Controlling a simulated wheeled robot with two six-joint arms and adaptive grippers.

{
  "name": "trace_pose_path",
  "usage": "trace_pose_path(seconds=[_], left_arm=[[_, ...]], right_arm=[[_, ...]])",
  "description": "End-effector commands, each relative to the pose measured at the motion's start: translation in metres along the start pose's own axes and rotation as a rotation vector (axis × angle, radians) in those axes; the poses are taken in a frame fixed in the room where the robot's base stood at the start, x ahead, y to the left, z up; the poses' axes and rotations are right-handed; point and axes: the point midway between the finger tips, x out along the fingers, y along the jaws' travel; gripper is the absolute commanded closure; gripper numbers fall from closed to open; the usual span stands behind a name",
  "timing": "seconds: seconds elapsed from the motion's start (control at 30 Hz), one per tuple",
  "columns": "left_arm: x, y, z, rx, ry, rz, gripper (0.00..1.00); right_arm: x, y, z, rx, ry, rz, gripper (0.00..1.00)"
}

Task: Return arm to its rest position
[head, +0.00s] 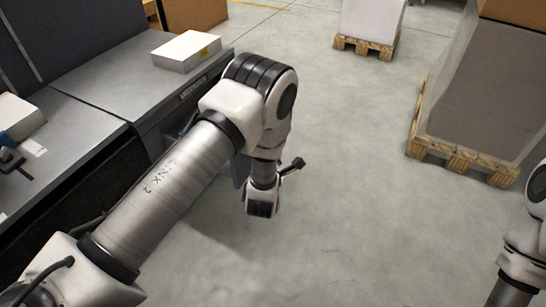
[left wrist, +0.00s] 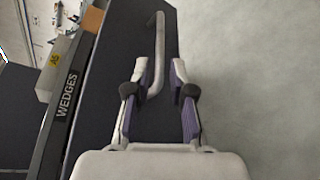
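My left arm (head: 165,190) reaches in from the lower left in the head view, bends at a white joint and points down over the floor beside the bench. Its fingers are hidden there behind the wrist (head: 262,200). In the left wrist view my left gripper (left wrist: 161,72) is open, with two purple-lined fingers apart. A grey bent bar (left wrist: 157,50), like a handle, shows between and beyond the fingers against a dark panel; I cannot tell whether it touches them. My right arm (head: 525,245) shows partly at the right edge; its gripper is out of view.
A grey bench (head: 130,80) stands at the left, carrying a white box (head: 186,51). Its edge label (left wrist: 66,95) reads WEDGES. A loaded pallet (head: 460,158) stands at the right, another (head: 365,46) at the back. The concrete floor between them is clear.

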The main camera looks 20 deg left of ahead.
Motion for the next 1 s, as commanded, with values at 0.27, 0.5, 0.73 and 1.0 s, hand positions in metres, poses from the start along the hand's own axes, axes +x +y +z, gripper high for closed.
trace_pose_path(seconds=[0.27, 0.5, 0.73, 1.0], left_arm=[[-0.032, 0.000, 0.000, 0.000, 0.000, 0.000, 0.77], [-0.032, 0.000, 0.000, -0.001, 0.000, 0.000, 0.77], [-0.033, 0.001, -0.006, -0.002, 0.014, -0.005, 0.77], [-0.107, -0.040, -0.110, 0.308, 0.223, -0.380, 0.77]], right_arm=[[0.000, 0.000, 0.000, 0.000, 0.000, 0.000, 0.60], [0.000, 0.000, 0.000, 0.000, 0.000, 0.000, 0.60], [-0.004, 0.000, 0.000, 0.000, 0.000, 0.000, 0.60], [-0.020, 0.000, 0.000, 0.000, 0.000, 0.000, 0.60]])
